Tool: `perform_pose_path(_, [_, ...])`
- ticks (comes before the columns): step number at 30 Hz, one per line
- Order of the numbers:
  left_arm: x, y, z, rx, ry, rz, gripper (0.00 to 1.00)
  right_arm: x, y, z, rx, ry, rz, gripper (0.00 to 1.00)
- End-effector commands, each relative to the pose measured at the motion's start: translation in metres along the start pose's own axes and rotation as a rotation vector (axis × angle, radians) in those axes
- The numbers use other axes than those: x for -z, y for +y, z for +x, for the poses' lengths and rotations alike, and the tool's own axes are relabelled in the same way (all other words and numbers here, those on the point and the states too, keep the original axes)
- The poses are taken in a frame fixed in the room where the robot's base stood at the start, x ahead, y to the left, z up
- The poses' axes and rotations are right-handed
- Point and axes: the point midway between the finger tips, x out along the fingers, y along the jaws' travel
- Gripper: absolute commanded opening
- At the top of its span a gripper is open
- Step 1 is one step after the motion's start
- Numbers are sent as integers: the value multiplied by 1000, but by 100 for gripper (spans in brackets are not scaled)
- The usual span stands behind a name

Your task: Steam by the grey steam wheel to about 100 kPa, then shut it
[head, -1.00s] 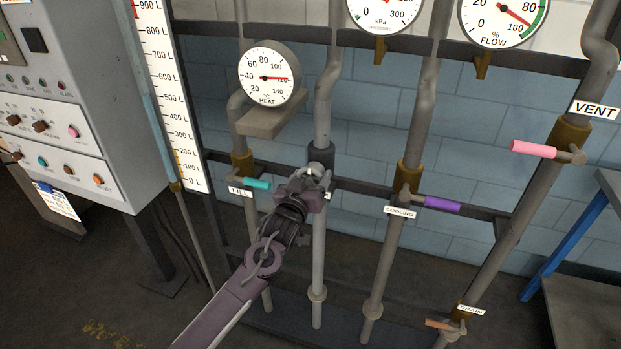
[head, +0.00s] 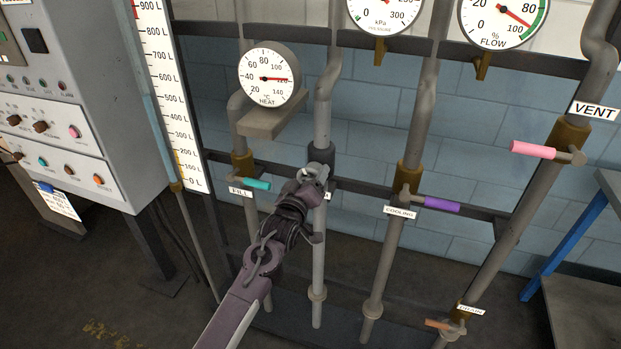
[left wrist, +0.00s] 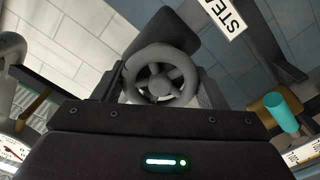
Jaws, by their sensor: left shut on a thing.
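The grey steam wheel (left wrist: 160,78) shows in the left wrist view as a spoked ring, with part of the STEAM label (left wrist: 225,15) beside it. My left gripper (head: 313,178) is shut on the wheel, with a finger at either side of it. In the head view the gripper hides most of the wheel, in front of the dark collar on the steam pipe (head: 322,95). The kPa pressure gauge (head: 384,14) is cut off by the top edge, and its needle cannot be read. My right gripper is not in view.
The teal FILL handle (head: 257,184) is close left of my gripper, and the purple COOLING handle (head: 441,203) is to the right. The pink VENT handle (head: 533,149) is farther right. The heat gauge (head: 267,75) juts out above. A control cabinet (head: 90,100) stands at left.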

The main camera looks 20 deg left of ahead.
Motion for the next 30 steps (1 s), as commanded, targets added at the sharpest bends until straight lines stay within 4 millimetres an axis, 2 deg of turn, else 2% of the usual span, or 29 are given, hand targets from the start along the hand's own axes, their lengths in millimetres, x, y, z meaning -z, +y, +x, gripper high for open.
perform_pose_path(13, [0,0,0,0,0,-289,43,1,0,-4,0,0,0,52])
perform_pose_path(30, [0,-1,0,0,-1,-355,43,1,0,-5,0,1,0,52])
